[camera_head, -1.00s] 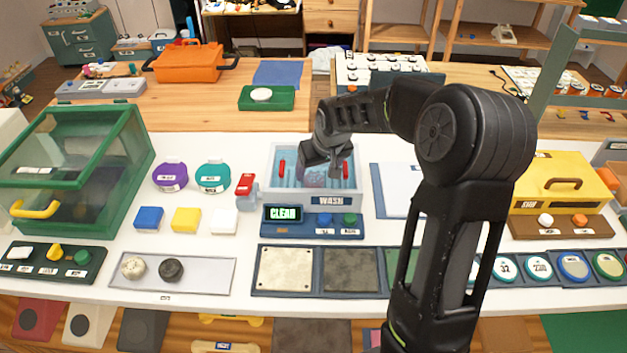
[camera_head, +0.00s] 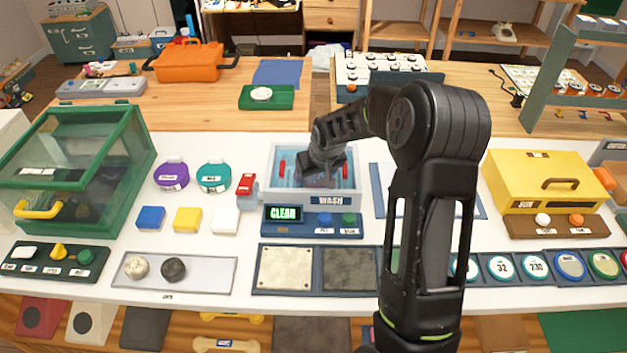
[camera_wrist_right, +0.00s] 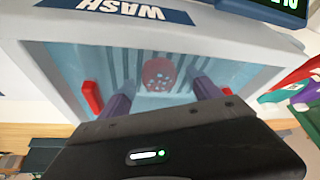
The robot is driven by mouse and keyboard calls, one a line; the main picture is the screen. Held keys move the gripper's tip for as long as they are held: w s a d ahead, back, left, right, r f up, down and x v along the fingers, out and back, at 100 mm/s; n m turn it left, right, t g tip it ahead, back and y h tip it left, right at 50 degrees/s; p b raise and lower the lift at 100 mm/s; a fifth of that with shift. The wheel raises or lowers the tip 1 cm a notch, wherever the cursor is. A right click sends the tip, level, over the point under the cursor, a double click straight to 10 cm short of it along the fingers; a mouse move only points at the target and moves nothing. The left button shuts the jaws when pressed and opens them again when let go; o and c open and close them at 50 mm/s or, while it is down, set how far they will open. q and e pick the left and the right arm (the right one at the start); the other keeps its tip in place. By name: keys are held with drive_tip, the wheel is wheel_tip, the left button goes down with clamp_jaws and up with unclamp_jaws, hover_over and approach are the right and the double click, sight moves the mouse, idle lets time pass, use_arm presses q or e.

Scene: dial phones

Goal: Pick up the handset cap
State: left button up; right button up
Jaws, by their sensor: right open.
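A round red cap with small holes (camera_wrist_right: 158,74), which looks like the handset cap, lies in the wash basin in the right wrist view. My right gripper (camera_wrist_right: 161,92) is open. Its two dark fingers reach into the basin, one to each side of the cap, with the cap between and beyond them. In the head view my right gripper (camera_head: 318,181) points down into the light blue wash basin (camera_head: 270,198) and hides the cap. The basin also shows in the right wrist view (camera_wrist_right: 230,55). My left gripper is not in view.
Red posts (camera_head: 282,169) stand inside the basin. A panel reading CLEAR (camera_head: 284,213) is in front of it, and a red-topped device (camera_head: 246,184) stands at its left. A yellow box (camera_head: 515,170) is at the right.

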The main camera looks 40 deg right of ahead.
sight(315, 180)
drive_tip(key=shift+c, duration=0.5)
drive_tip(key=c, duration=1.3)
drive_tip(key=shift+r, duration=0.1)
wheel_tip(315, 180, up, 10)
drive_tip(key=shift+f+b, duration=0.1)
drive_tip(key=shift+b, duration=0.6)
